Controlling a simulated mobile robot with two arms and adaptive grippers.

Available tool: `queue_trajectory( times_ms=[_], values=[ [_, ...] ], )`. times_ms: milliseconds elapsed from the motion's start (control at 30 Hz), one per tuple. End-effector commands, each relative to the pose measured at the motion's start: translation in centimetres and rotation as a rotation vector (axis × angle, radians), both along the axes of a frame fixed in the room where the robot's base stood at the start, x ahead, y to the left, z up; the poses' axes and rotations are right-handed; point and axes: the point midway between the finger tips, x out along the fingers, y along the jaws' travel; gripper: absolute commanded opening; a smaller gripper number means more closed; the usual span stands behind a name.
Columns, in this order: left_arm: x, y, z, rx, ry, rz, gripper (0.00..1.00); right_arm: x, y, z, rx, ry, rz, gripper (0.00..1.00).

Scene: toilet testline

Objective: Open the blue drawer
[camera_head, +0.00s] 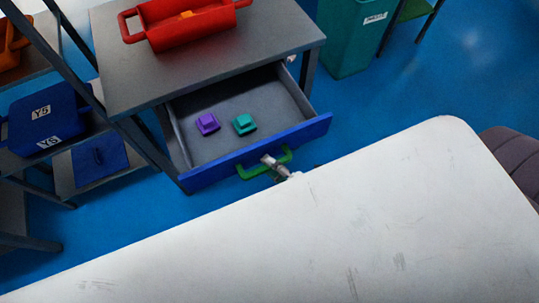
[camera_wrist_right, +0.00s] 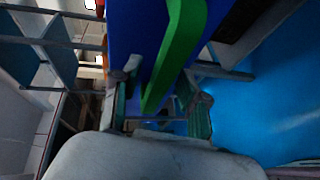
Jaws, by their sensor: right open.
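The blue drawer (camera_head: 305,133) is pulled out from under the grey table (camera_head: 118,66) in the head view. Its green handle (camera_head: 247,172) is on the blue front. A purple block (camera_head: 207,124) and a teal block (camera_head: 244,124) lie inside. My right gripper (camera_head: 272,162) is at the handle; most of it is hidden behind the white surface of my own body. In the right wrist view the gripper (camera_wrist_right: 165,95) is open, with the green handle (camera_wrist_right: 178,45) running between its fingers in front of the blue drawer front (camera_wrist_right: 135,30). My left gripper is not in view.
A red toolbox-like container (camera_head: 190,25) stands on the table. A shelf on the left holds blue bins, one (camera_head: 42,118) labelled Y5. A teal bin (camera_head: 345,40) stands right of the table. Blue floor (camera_head: 410,90) is free at right.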

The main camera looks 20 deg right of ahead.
Motion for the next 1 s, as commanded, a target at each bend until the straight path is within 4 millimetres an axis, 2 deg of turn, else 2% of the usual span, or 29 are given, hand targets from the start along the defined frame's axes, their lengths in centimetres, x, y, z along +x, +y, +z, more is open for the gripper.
queue_trajectory(
  times_ms=[300,500,700,1000],
  values=[
    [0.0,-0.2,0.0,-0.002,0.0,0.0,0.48,-5.7,-2.6,1.0,-0.002,0.006,-0.001,0.43],
    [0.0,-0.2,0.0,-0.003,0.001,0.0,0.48,-8.8,-4.1,1.7,-0.001,0.005,-0.001,0.43],
    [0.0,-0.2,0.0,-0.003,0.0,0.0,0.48,-10.1,-4.7,2.1,-0.001,0.002,-0.001,0.43],
    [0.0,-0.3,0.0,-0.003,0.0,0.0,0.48,-10.2,-4.7,2.1,-0.001,0.001,-0.001,0.43]
  ],
)
